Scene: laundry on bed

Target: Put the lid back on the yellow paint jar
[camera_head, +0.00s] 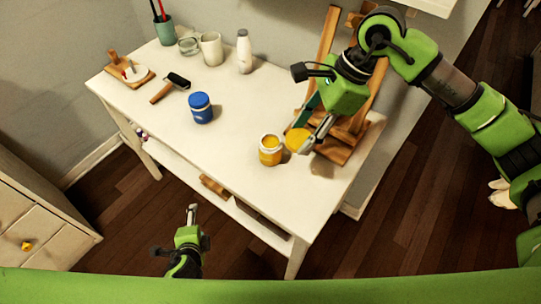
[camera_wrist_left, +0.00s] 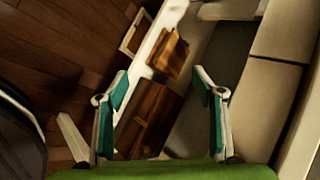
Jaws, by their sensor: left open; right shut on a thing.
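The yellow paint jar (camera_head: 270,156) stands upright near the front right of the white table, its top showing yellow. The yellow lid (camera_head: 296,138) is a round disc just right of the jar, close to its rim. My right gripper (camera_head: 309,144) is shut on the lid at its right side. Whether the lid touches the jar cannot be told. My left gripper (camera_head: 192,212) is low in front of the table, away from the jar. In the left wrist view its fingers (camera_wrist_left: 162,86) are spread apart with nothing between them.
A wooden easel (camera_head: 340,148) stands right behind the lid, under my right arm. A closed blue jar (camera_head: 200,108) stands left of the yellow jar. A roller (camera_head: 170,87), white bottle (camera_head: 244,52), mug (camera_head: 211,48) and brush cup (camera_head: 164,30) are further back. The table's front middle is clear.

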